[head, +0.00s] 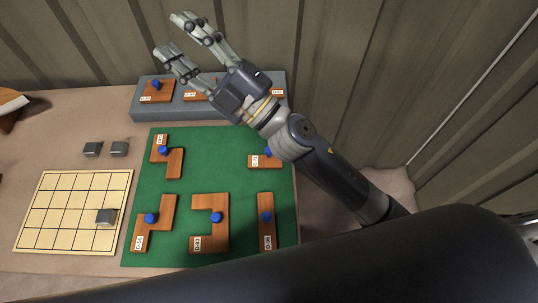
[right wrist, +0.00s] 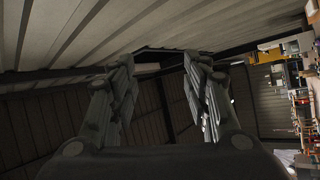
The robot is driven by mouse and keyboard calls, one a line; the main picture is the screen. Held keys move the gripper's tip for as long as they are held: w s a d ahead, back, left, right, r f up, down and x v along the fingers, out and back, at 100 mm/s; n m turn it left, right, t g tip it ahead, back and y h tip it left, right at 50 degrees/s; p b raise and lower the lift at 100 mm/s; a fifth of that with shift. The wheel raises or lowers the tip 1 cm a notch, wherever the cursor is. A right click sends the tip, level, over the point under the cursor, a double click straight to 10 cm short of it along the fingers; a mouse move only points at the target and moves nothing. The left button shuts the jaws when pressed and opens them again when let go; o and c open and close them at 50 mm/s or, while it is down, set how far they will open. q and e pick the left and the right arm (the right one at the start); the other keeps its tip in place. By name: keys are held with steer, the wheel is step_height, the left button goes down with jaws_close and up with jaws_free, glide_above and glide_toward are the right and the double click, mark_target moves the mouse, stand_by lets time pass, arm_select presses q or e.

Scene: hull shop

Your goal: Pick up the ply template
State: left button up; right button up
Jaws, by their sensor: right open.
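Several flat brown wooden templates with blue knobs and white labels lie on a green mat: a stepped one (head: 173,160) at upper left, another stepped one (head: 141,238) at lower left, a hooked one (head: 222,236) in the middle, and a straight one (head: 267,236) at right. One at upper right (head: 257,161) is partly hidden by my arm. I cannot tell which is the ply template. My right gripper (head: 174,36) is open and empty, high over the grey ledge, apart from every piece. Its spread fingers show in the right wrist view (right wrist: 158,82). My left gripper is not in view.
The grey ledge (head: 152,109) behind the green mat (head: 189,191) holds more wooden pieces (head: 157,91), partly hidden by my gripper. A gridded pale board (head: 60,215) lies at left with a grey block (head: 105,217) on it. Two grey blocks (head: 119,149) lie behind it. Corrugated walls stand close behind.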

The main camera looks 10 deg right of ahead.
steer(key=s+a+f+n+g+y, duration=0.1)
steer(key=s+a+f+n+g, duration=0.2)
steer(key=s+a+n+g, duration=0.4)
steer(key=s+a+f+n+g+y, duration=0.1)
steer(key=s+a+f+n+g, duration=0.25)
steer(key=n+g, duration=0.65)
steer(key=n+h+p, duration=0.1)
steer(key=n+h, duration=0.3)
steer(key=h, duration=1.5)
glide_above(269, 149)
steer(key=f, duration=2.4)
steer(key=shift+w+a, duration=0.1)
steer(key=shift+a, duration=0.15)
steer(key=shift+f, duration=0.3)
steer(key=f+p, duration=0.2)
steer(key=f, duration=0.3)
steer(key=shift+s+d+p, duration=0.2)
steer(key=shift+d+p, duration=0.05)
steer(key=shift+p, duration=0.15)
steer(key=shift+f, duration=0.25)
jaws_close()
